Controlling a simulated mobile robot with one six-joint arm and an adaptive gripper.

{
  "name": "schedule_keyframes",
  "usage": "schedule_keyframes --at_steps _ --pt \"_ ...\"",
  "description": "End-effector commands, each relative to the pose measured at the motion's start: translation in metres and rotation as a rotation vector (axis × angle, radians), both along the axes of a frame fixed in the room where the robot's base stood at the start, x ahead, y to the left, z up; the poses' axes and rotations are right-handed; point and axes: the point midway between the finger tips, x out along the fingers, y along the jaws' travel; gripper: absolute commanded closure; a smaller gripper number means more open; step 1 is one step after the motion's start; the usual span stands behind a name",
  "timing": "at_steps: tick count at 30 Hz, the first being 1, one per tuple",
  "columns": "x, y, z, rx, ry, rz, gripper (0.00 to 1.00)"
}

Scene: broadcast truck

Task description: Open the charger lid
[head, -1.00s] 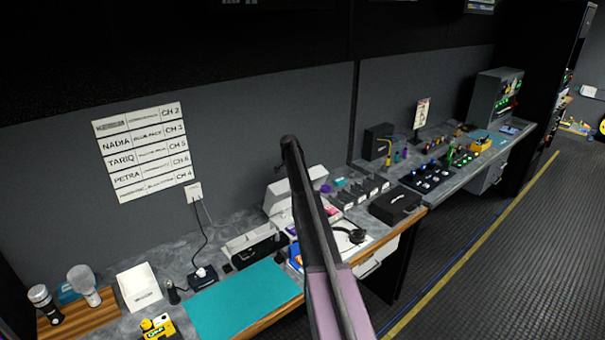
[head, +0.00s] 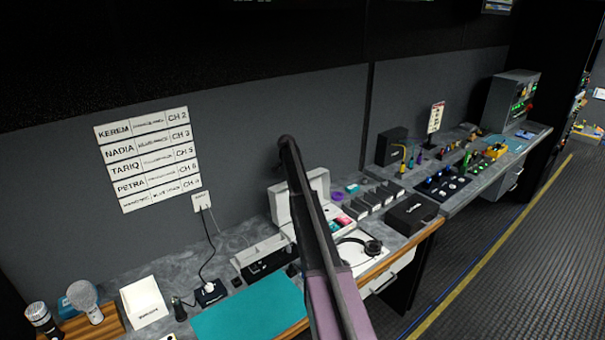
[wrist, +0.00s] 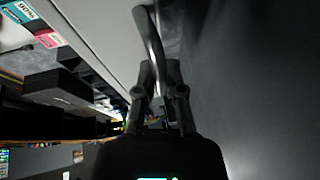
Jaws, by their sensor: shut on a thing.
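The charger (head: 288,231) is a white case on the long counter, partly behind my arm in the head view. Its white lid (head: 279,204) stands raised, close to upright, on the wall side. Cyan and pink items show inside the case. In the wrist view the pale lid (wrist: 105,40) runs along the left of the fingers. My gripper (wrist: 158,78) is shut on a dark curved lid handle (wrist: 152,42). In the head view my arm hides the gripper and the middle of the lid.
Left of the charger are a dark tray with a pale cover (head: 262,256) and a teal mat (head: 250,308). The grey wall (wrist: 250,80) is close beside the gripper.

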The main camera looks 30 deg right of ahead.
Motion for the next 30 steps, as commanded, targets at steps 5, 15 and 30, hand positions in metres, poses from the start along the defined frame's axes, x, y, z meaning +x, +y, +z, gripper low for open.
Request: schedule_keyframes --at_steps 5,15,30 --pt "-0.002 0.003 -0.002 0.013 0.004 -0.002 1.0" --pt "-0.006 -0.004 -0.002 0.013 0.005 -0.011 0.67" --pt "-0.007 -0.012 -0.001 0.008 0.002 -0.015 0.52"
